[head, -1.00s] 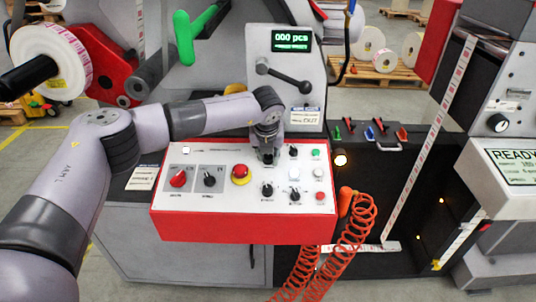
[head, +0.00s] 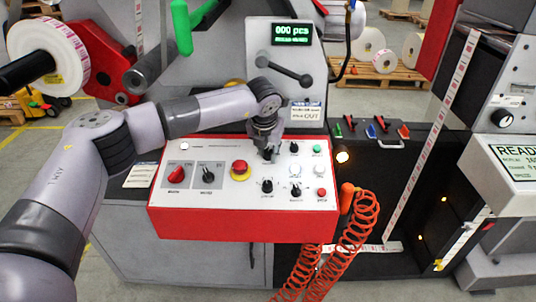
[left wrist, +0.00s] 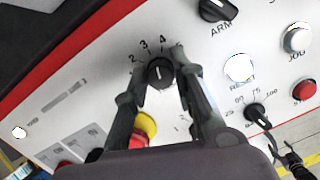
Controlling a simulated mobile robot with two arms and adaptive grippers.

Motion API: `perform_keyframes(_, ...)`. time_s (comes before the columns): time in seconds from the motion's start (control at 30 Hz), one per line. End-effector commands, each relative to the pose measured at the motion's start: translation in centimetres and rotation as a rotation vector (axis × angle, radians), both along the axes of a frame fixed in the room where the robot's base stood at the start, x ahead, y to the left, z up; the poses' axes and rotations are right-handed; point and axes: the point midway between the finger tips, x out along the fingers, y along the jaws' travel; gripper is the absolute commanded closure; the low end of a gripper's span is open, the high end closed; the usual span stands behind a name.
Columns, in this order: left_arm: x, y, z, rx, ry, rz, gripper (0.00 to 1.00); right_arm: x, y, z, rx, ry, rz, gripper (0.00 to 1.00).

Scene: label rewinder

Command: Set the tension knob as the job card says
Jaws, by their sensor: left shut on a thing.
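My left gripper (head: 268,152) reaches down onto the upper middle of the white-topped red control panel (head: 240,229). In the left wrist view its two fingers (left wrist: 165,78) are closed on either side of a black knob (left wrist: 160,72). The numbers 2, 3 and 4 show along the knob's far side, and more scale marks show between the fingers. A pale pointer line shows on the knob, but the exact setting is hard to read. The gripper hides this knob in the head view. A small white card (head: 140,175) lies left of the panel, its text unreadable. My right gripper is not in view.
A red emergency stop (head: 239,168) stands left of the gripper. Other knobs (head: 267,186) and lit buttons (head: 316,149) sit close on its right and front. An orange coiled hose (head: 362,215) hangs at the panel's right. A black lever (head: 285,70) is behind.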

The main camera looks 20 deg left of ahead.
Motion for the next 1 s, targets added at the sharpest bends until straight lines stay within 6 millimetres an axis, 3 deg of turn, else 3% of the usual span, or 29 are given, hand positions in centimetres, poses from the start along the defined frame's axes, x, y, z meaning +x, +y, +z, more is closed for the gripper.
perform_keyframes(0.5,0.0,0.0,0.0,0.071,0.02,-0.27,1.0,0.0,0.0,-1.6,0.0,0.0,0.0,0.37)
perform_keyframes(1.0,0.0,0.0,0.1,0.08,0.023,-0.3,1.0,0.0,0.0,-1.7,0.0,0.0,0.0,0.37)
